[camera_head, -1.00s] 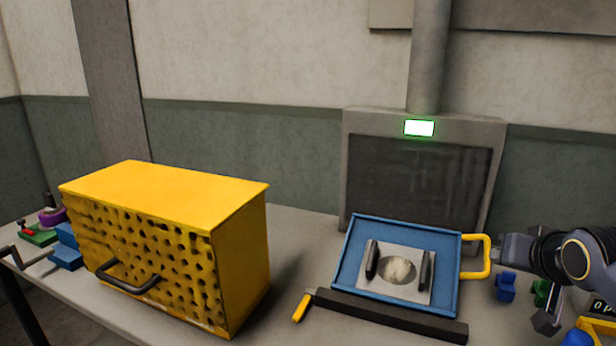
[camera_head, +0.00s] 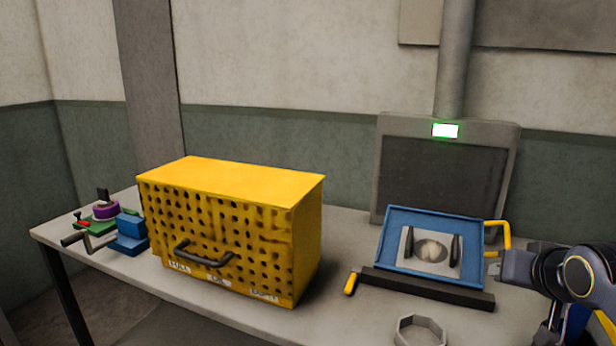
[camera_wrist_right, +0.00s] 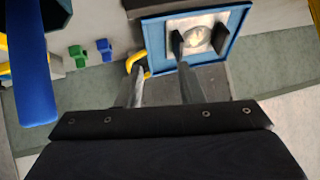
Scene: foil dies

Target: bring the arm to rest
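My right gripper (camera_head: 497,266) is at the right of the blue tray (camera_head: 391,236), close to its yellow handle (camera_head: 505,238). In the right wrist view, the gripper (camera_wrist_right: 157,58) has its two fingers spread with nothing held between them. The yellow handle (camera_wrist_right: 137,62) shows by the left fingertip; I cannot tell whether they touch. The tray (camera_wrist_right: 154,35) carries a light plate (camera_head: 409,256) with a round grey patch and two dark upright bars. My left gripper is not in view.
A yellow perforated box (camera_head: 240,180) with a dark handle stands mid-table. A dark bar (camera_head: 430,288) lies before the tray; an octagonal ring (camera_head: 420,330) lies nearer. A grey panel (camera_head: 445,170) with a lit green display stands behind. Blue blocks (camera_head: 130,230) sit far left.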

